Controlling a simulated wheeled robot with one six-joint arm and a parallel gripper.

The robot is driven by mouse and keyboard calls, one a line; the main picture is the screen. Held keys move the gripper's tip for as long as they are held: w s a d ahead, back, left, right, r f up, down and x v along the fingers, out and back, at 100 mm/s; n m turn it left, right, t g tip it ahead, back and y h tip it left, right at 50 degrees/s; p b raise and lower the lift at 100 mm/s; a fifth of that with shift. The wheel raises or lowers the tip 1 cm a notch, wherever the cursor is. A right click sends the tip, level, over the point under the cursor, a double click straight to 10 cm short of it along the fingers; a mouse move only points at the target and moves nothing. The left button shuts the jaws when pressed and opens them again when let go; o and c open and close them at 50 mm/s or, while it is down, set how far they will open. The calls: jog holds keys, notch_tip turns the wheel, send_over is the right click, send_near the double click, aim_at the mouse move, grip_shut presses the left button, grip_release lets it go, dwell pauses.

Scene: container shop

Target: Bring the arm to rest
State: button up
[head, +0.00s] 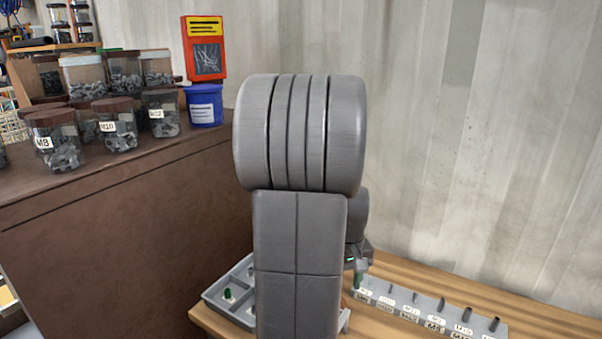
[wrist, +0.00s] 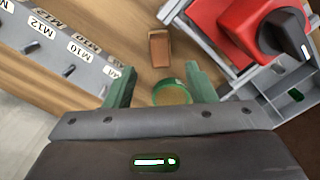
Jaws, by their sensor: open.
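My arm stands upright in the middle of the head view and hides much of the workbench. My gripper shows in the wrist view (wrist: 160,88) with its two green fingers spread apart. It is also partly visible behind the arm in the head view (head: 358,274). A round green-rimmed thing with a tan top (wrist: 171,93) lies between the fingers in the picture; I cannot tell its height or whether it touches them. A small brown block (wrist: 159,48) lies on the wooden bench beyond the fingers.
A grey labelled rack (head: 430,311) stands on the wooden bench (head: 400,268) at right. A grey compartment tray (head: 217,296) lies at left. A red device with a black knob (wrist: 262,32) is near the gripper. Jars (head: 118,126) and a blue tub (head: 204,106) stand on the brown cabinet (head: 130,215).

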notch_tip(320, 180, down, 8)
jog(key=shift+f+p, duration=0.1)
jog(key=shift+p, duration=0.2)
jog(key=shift+r, duration=0.5)
